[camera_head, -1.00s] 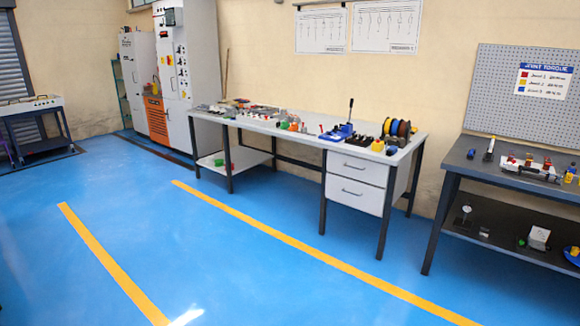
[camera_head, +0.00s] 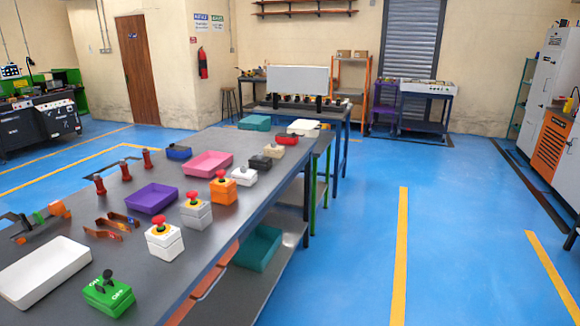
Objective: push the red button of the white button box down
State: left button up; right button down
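A white button box (camera_head: 164,248) with a red mushroom button (camera_head: 159,222) on a yellow ring stands upright near the right edge of the long dark table (camera_head: 130,290). Its red button looks raised. Just behind it stands a light grey box (camera_head: 196,215) with a similar red button. Behind that is an orange box (camera_head: 223,191) with a red button. Neither of my grippers shows in this view.
A green switch box (camera_head: 109,295) and a white tray (camera_head: 42,272) lie at the table's near end. Purple (camera_head: 151,198) and pink (camera_head: 208,164) trays lie farther back. Open blue floor (camera_head: 350,240) runs along the table's right side.

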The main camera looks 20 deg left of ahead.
aim_at(158, 220)
jog(key=i+j+u, duration=0.2)
jog(key=u, duration=0.3)
jog(key=i+j+u, duration=0.1)
jog(key=i+u, duration=0.15)
jog(key=u, duration=0.25)
jog(key=i+u, duration=0.2)
jog(key=u, duration=0.25)
jog(key=i+l+u, duration=0.1)
jog(key=i+u, duration=0.15)
jog(key=u, duration=0.25)
jog(key=i+l+u, duration=0.15)
jog(key=u, duration=0.35)
jog(key=i+l, duration=0.05)
